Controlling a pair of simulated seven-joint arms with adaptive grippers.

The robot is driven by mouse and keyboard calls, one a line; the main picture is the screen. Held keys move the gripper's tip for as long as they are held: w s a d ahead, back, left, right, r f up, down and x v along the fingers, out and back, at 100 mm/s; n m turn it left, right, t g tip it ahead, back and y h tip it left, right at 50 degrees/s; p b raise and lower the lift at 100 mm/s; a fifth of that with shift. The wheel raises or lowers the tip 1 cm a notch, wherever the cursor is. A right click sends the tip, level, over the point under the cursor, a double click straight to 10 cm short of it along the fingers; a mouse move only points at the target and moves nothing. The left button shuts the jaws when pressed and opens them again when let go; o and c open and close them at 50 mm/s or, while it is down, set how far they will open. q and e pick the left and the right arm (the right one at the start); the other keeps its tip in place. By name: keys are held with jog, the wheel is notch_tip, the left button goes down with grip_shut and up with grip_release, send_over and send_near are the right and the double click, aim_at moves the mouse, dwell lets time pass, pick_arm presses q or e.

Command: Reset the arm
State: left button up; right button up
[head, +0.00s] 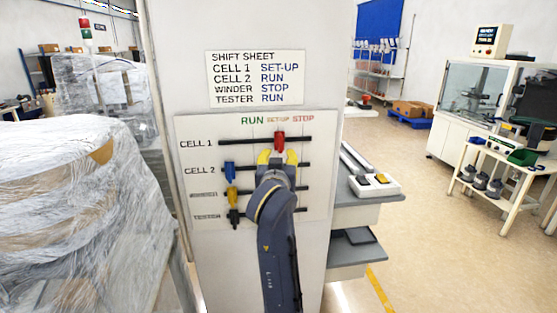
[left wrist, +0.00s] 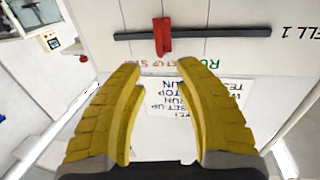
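My left gripper (head: 277,156) is in front of the slider board (head: 207,132), just below the red slider (head: 279,141) in the head view. Its yellow fingers (left wrist: 160,70) are spread apart with nothing between them in the left wrist view. The red slider (left wrist: 163,38) sits on the CELL 1 rail (left wrist: 225,34), beyond the fingertips and apart from them. It is in the SET-UP column. My right gripper is not in view.
A shift sheet (head: 256,79) hangs above the board, reading CELL 1 SET-UP, CELL 2 RUN, WINDER STOP, TESTER RUN. Wrapped pallets (head: 70,220) stand at the left. A grey shelf (head: 355,213) juts out at the right.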

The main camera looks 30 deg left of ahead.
pick_arm(q)
jog(key=shift+s+d, duration=0.15)
jog(key=shift+s, duration=0.2)
jog(key=shift+r, duration=0.1)
